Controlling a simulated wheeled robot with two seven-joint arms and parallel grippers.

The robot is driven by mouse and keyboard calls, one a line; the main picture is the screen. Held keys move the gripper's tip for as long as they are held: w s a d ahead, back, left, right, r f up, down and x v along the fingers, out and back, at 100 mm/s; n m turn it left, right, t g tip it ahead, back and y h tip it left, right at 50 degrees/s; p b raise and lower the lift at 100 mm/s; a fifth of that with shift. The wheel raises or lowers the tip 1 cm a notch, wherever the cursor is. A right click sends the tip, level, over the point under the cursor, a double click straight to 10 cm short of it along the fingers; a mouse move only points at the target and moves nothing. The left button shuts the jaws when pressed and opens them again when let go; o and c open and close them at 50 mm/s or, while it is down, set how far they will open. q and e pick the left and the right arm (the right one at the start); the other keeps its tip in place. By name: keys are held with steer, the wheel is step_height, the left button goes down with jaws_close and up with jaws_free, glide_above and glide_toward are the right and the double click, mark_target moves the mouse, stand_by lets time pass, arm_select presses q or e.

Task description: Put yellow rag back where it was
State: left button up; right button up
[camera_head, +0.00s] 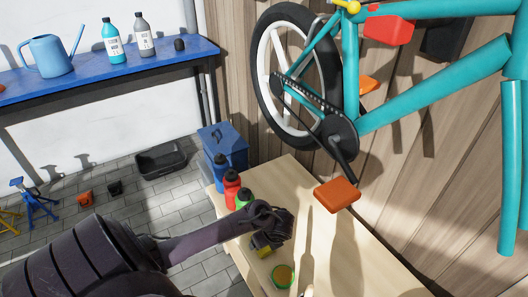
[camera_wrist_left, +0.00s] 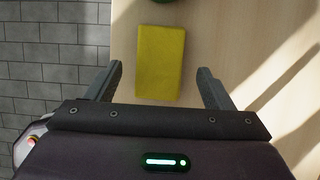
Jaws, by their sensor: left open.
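The yellow rag (camera_wrist_left: 160,55) is a flat yellow rectangle on the pale wooden workbench (camera_head: 350,265). My left gripper (camera_wrist_left: 160,72) is open, its two fingers on either side of the near part of the rag. The rag lies between and beyond the fingertips, with a visible gap to each finger. In the head view my left gripper (camera_head: 266,240) hangs over the bench, and only a little yellow shows beneath it. My right gripper is not in view.
A round green-rimmed item (camera_head: 283,276) lies on the bench near my left gripper. A red bottle (camera_head: 231,190) and a green bottle (camera_head: 244,197) stand along the bench's left side. A teal bicycle (camera_head: 420,90) with an orange pedal (camera_head: 337,194) hangs above the bench.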

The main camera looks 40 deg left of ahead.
mark_target(268, 249)
arm_select(q)
steer(key=p+v, duration=0.1)
steer(key=v, duration=0.3)
steer(key=shift+d+r+p, duration=0.15)
steer(key=shift+r+p, duration=0.15)
steer(key=shift+r, duration=0.05)
steer(key=p+v, duration=0.2)
steer(key=v, duration=0.3)
steer(key=shift+s, duration=0.1)
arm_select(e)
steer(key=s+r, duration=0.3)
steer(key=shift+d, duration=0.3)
